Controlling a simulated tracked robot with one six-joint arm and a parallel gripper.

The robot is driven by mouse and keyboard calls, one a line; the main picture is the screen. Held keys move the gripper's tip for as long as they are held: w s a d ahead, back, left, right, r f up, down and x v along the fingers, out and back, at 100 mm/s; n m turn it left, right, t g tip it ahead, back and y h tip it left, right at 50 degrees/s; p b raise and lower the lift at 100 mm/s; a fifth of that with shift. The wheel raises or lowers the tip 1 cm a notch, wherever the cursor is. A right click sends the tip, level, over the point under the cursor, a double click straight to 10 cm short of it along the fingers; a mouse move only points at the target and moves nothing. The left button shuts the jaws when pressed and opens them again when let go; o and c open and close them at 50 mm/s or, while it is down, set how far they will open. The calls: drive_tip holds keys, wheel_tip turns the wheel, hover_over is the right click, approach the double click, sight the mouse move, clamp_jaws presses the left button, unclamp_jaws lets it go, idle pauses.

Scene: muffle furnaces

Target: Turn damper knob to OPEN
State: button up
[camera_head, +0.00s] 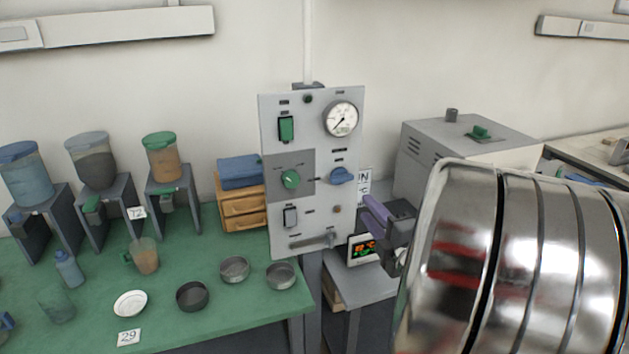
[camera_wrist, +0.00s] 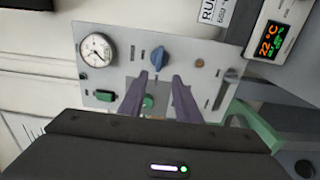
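My gripper (camera_head: 372,210) is right of and below the blue knob. In the wrist view my gripper (camera_wrist: 159,75) is open and empty. The blue knob (camera_wrist: 159,55) shows just beyond and between the purple fingertips, apart from them. The green knob (camera_wrist: 148,101) shows between the fingers, partly hidden.
The panel also has a gauge (camera_head: 341,118), a green switch (camera_head: 286,129) and a lower lever (camera_head: 330,240). A temperature display (camera_head: 363,250) stands behind my gripper. Dishes and dispensers occupy the bench at left.

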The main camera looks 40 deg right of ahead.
sight(343, 181)
idle(0.3)
drive_tip(key=x, duration=1.3)
drive_tip(key=shift+w+d, duration=0.1)
drive_tip(key=shift+w, duration=0.3)
drive_tip(key=shift+c, duration=0.2)
drive_tip(key=shift+f, duration=0.1)
clamp_jaws()
